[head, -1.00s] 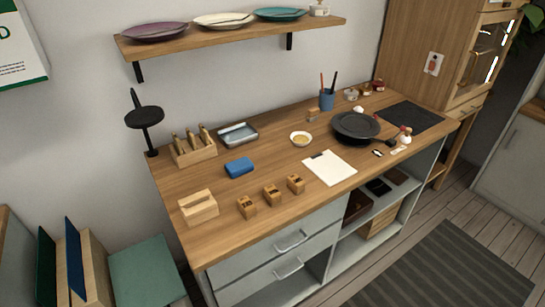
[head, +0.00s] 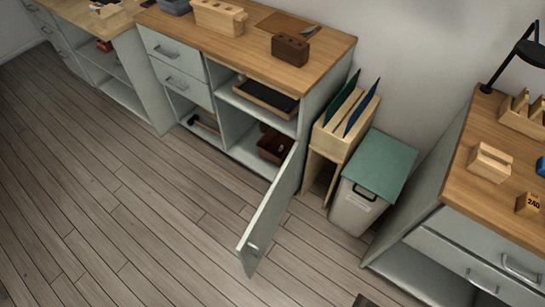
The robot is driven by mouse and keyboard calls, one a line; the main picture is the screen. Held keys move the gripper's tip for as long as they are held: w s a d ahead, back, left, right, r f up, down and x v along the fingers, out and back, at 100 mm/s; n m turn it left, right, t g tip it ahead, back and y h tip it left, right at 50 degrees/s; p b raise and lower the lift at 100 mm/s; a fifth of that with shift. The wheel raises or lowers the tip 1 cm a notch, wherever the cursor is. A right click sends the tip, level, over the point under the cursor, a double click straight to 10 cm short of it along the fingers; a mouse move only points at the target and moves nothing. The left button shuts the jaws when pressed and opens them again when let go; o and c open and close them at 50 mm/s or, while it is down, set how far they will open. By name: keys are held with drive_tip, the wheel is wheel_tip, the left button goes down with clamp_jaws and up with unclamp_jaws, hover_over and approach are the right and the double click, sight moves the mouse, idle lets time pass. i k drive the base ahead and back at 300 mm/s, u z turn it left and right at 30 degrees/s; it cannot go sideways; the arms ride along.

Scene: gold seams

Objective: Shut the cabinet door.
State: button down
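The cabinet door (head: 270,215) is a pale grey-green panel standing wide open in the head view. It is hinged at the right front edge of the cabinet (head: 325,90) and swings out over the floor. A small handle (head: 253,248) shows near its free end. The open compartment behind it holds a brown box (head: 273,145) on the lower level and a dark tray (head: 264,97) on the shelf above. My gripper is not clearly in view; only a small dark shape shows at the bottom edge.
A grey bin with a green lid (head: 378,162) and a wooden file holder (head: 343,128) stand right of the door. A second workbench (head: 500,190) is at the right. The wooden floor (head: 130,220) left of the door is clear.

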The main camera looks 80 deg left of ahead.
sight(253, 245)
drive_tip(key=u, duration=3)
drive_tip(key=i, duration=0.5)
drive_tip(key=k, duration=1.2)
drive_tip(key=u, duration=0.2)
drive_tip(key=i, duration=0.65)
drive_tip(key=u, duration=0.1)
